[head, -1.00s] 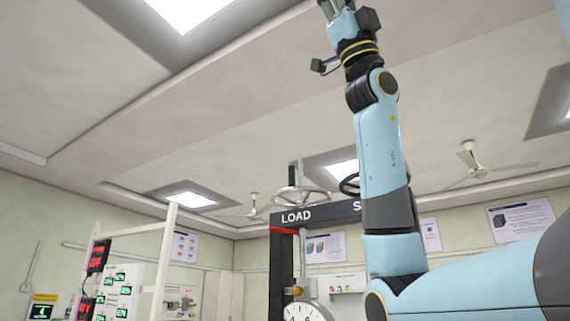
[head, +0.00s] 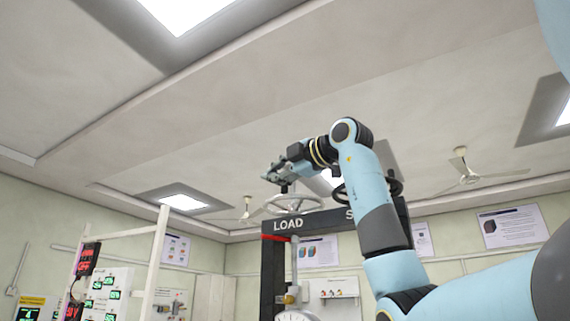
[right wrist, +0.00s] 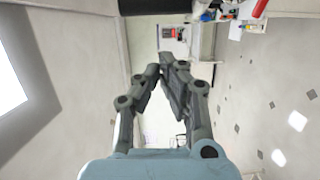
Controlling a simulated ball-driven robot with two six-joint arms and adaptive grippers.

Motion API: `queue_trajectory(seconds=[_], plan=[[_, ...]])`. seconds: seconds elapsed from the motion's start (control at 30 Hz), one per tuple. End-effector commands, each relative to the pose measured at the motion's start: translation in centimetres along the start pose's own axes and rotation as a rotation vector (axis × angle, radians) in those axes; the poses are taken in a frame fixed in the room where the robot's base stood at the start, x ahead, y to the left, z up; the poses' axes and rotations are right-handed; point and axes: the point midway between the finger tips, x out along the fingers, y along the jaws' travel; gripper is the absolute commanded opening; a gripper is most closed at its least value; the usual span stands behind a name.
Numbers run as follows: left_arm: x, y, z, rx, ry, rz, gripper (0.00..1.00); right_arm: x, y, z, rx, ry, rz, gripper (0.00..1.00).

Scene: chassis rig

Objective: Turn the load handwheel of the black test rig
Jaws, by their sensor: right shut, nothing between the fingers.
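The load handwheel (head: 293,209) is a pale metal wheel lying flat on top of the black test rig (head: 273,285), above the white word LOAD. My right gripper (head: 268,178) shows just above the wheel's upper left rim in the head view, its fingers toward the left. Its fingers are shut with nothing between them, as the right wrist view (right wrist: 165,62) also shows. I cannot tell whether it touches the wheel. The wheel is not clearly seen in the right wrist view. My left gripper is not in view.
A darker handwheel (head: 396,187) is partly hidden behind my right arm, near a label starting with S. A dial gauge (head: 296,318) sits low on the rig. A white frame (head: 156,260) with lit displays stands at left. Ceiling fans hang behind.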

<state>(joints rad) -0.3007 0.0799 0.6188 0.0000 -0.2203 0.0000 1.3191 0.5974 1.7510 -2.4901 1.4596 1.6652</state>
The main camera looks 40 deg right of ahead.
Motion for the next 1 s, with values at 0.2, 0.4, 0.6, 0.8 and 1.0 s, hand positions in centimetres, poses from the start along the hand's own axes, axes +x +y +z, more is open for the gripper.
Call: queue_trajectory(seconds=[0.2, 0.4, 0.6, 0.8, 1.0], plan=[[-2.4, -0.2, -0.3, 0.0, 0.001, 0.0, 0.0, 4.7, 0.3, -0.1, 0.002, 0.003, -0.003, 0.0], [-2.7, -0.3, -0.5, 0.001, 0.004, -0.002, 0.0, 3.0, 0.1, 2.3, -0.002, -0.003, -0.001, 0.0], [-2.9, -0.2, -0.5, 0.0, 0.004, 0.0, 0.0, 2.3, 0.0, 3.1, -0.002, 0.001, 0.001, 0.0], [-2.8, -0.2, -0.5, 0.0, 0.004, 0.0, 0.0, 2.2, 0.0, 3.1, -0.001, 0.002, 0.001, 0.0], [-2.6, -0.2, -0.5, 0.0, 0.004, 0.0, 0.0, 1.9, -0.1, 3.5, -0.001, 0.019, 0.0, 0.0]])
